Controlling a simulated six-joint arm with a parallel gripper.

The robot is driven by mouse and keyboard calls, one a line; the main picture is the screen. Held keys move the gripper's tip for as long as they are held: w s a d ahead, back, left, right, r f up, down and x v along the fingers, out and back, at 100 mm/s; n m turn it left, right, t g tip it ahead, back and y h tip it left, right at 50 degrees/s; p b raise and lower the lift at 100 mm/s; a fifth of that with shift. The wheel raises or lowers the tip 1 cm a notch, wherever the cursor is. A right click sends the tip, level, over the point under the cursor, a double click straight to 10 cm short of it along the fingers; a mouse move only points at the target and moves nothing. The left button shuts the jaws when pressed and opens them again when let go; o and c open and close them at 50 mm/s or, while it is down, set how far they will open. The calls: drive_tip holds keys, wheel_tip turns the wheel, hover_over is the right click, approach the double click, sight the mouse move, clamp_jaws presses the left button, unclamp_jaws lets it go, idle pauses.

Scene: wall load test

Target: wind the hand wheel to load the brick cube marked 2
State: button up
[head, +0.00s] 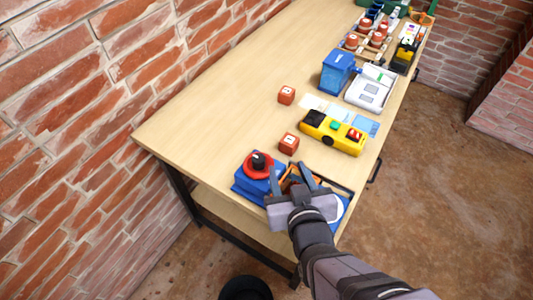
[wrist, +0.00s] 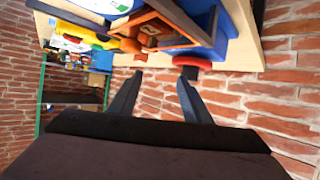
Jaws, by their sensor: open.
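The blue press (head: 245,185) stands at the near end of the table, with the red hand wheel (head: 258,164) and its dark knob on top. In the wrist view the red wheel (wrist: 190,63) shows just beyond the fingertips, beside the blue body (wrist: 208,42). My gripper (head: 288,170) is open and empty, right of the wheel, over the press's orange frame. In the wrist view a brick-coloured cube (wrist: 150,31) shows inside the orange frame (wrist: 178,18); its mark is unreadable. Two brick cubes (head: 289,143) (head: 287,95) stand on the table; the nearer seems marked 1, the farther is unclear.
A yellow device (head: 334,132) with green and red buttons lies beyond the press. Behind it are papers (head: 318,104), a blue bin (head: 337,72) and a white device (head: 370,88). More items crowd the far end. The table's left side is clear; a brick wall (head: 60,120) runs along it.

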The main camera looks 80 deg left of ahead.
sight(259, 159)
drive_tip(key=shift+g, duration=0.6)
drive_tip(key=s, duration=0.5)
drive_tip(key=shift+s+a+r, duration=0.25)
drive_tip(key=shift+r, duration=0.05)
drive_tip(key=shift+a, duration=0.1)
drive_tip(key=shift+p+x, duration=0.75)
drive_tip(key=shift+x, duration=2.8)
drive_tip(key=c, duration=1)
